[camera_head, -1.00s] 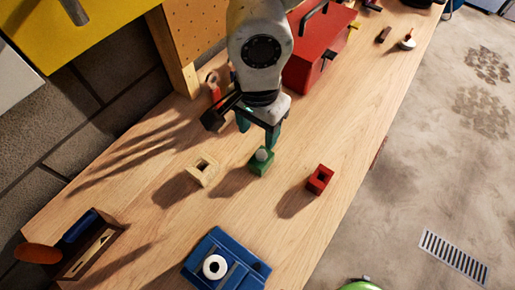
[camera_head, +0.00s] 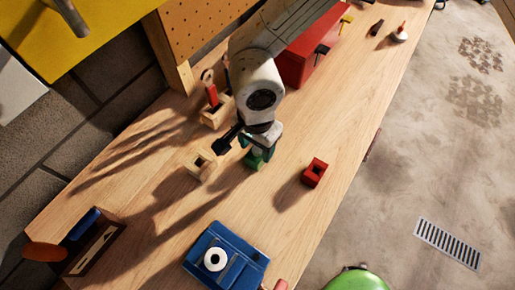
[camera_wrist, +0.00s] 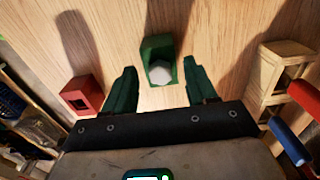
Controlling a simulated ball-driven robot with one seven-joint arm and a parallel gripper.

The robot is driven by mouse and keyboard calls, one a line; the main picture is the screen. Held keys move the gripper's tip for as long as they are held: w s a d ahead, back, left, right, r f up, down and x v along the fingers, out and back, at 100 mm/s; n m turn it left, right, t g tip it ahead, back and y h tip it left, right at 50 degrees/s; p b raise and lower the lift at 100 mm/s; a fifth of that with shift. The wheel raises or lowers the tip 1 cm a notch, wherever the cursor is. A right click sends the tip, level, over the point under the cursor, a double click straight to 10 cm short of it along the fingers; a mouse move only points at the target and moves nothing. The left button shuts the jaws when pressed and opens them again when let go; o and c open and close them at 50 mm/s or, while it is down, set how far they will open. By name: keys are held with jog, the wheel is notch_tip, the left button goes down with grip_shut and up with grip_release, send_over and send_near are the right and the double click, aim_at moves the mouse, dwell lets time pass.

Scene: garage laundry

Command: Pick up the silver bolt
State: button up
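The silver bolt (camera_wrist: 158,73) sits in the green block (camera_wrist: 157,44), its pale head showing on top. In the head view the green block (camera_head: 252,163) stands on the workbench, and the bolt is mostly hidden by my gripper. My gripper (camera_head: 259,144) is over the block, pointing down. In the wrist view my gripper (camera_wrist: 159,67) is open, with one green finger on each side of the bolt and gaps visible. Nothing is held. The exact fingertip height against the bolt is hard to tell.
A pale wooden block (camera_head: 202,164) stands left of the green block, a red block (camera_head: 315,173) to the right. A blue tray (camera_head: 224,258) with a white ring is at the front. A red toolbox (camera_head: 303,60) stands behind. Bare wood lies between the blocks.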

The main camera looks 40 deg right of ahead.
grip_shut()
dwell(0.3)
